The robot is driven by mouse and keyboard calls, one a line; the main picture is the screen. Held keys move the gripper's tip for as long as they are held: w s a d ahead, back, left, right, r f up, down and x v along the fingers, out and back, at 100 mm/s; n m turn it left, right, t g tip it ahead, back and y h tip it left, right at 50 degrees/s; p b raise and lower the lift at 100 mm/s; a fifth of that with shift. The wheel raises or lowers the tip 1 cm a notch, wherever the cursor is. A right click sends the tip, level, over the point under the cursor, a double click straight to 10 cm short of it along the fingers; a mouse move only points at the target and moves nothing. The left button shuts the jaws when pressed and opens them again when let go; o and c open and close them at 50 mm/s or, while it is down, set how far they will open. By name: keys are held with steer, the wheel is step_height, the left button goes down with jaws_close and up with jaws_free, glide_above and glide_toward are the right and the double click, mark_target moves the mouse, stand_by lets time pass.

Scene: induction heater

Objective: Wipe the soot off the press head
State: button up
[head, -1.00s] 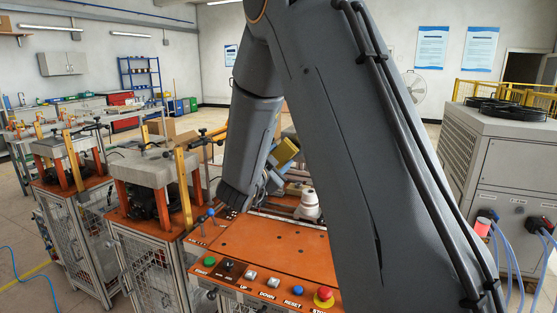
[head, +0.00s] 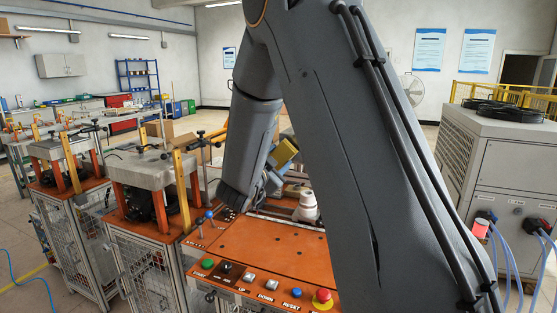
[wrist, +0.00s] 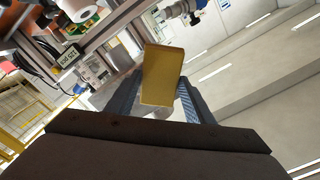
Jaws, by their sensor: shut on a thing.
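My gripper (wrist: 155,100) is shut on a yellow block (wrist: 162,75), which looks like a sponge. The block stands out beyond the two blue-grey fingers in the wrist view. In the head view the yellow block (head: 285,152) shows beside my forearm, above the back of the orange-topped station (head: 265,244). My gripper there is mostly hidden behind my arm. A pale rounded part (head: 306,208) stands on the station below and right of the block, apart from it in the picture. I cannot surely pick out the press head or any soot; my arm hides much of the station.
Buttons and a red stop knob (head: 323,297) line the station's front edge. A blue-knobbed lever (head: 209,215) stands at its left. A neighbouring caged machine (head: 150,172) is close on the left. A large grey unit (head: 500,165) with hoses stands at right.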

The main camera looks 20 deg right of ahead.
mark_target(291, 158)
steer(key=shift+w+d, duration=0.45)
steer(key=shift+w, duration=0.05)
stand_by(0.3)
steer(key=shift+s+d, duration=1.25)
steer(key=shift+s, duration=0.15)
steer(key=s+d+b, duration=0.1)
steer(key=s+d, duration=0.6)
steer(key=shift+s+d+b, duration=0.3)
steer(key=shift+d+b, duration=0.05)
steer(key=shift+d, duration=0.05)
steer(key=shift+w, duration=0.1)
steer(key=shift+w+a+b, duration=1.25)
steer(key=shift+w+a, duration=3.85)
steer(key=shift+w, duration=0.05)
steer(key=shift+r, duration=0.1)
